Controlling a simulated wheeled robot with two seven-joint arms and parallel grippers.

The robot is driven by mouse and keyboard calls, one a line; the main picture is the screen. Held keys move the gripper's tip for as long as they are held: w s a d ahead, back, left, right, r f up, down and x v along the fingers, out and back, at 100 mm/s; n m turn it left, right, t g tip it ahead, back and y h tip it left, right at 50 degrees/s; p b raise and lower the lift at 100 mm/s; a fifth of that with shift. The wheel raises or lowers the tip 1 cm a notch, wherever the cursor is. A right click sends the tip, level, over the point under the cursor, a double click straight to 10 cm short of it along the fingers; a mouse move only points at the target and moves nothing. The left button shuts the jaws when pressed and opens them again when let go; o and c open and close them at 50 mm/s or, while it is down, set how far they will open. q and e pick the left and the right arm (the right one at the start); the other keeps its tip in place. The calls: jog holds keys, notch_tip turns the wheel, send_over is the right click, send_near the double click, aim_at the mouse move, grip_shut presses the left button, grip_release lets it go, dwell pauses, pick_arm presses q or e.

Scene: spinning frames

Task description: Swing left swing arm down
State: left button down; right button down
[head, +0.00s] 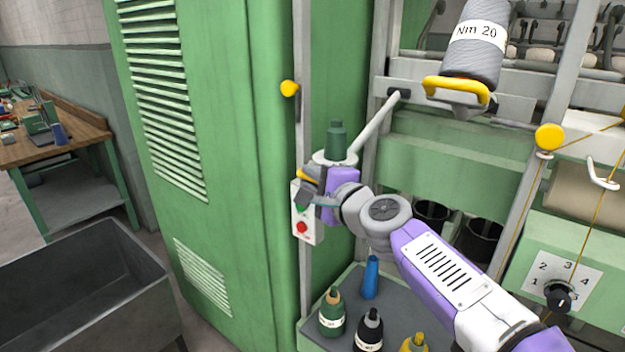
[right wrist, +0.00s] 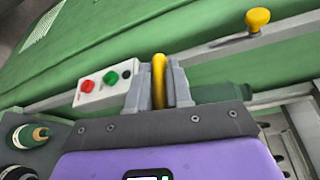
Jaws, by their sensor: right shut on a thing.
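The left swing arm (head: 373,125) is a light grey bar that slopes down and to the left from a dark pivot on the machine's rail. At its lower end a pale round plate carries an upright dark green bobbin (head: 337,138). Its yellow handle (right wrist: 158,75) is between the fingers of my right gripper (head: 308,186), which is shut on it. In the head view the purple gripper body hides part of this end. In the right wrist view the bobbin (right wrist: 222,92) lies just right of the fingers. My left gripper is not in view.
A white switch box (head: 304,228) with red and green buttons sits close beside my right gripper. A green cabinet (head: 235,130) stands left. Another swing arm with a yellow handle (head: 455,88) and grey cone (head: 478,45) is upper right. Several bobbins stand on a tray (head: 315,338) below.

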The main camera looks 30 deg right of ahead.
jog(key=c, duration=1.1)
grip_release()
jog(key=shift+s, duration=0.1)
jog(key=s, duration=0.7)
jog(key=shift+s+r, duration=0.2)
jog(key=shift+r, duration=0.15)
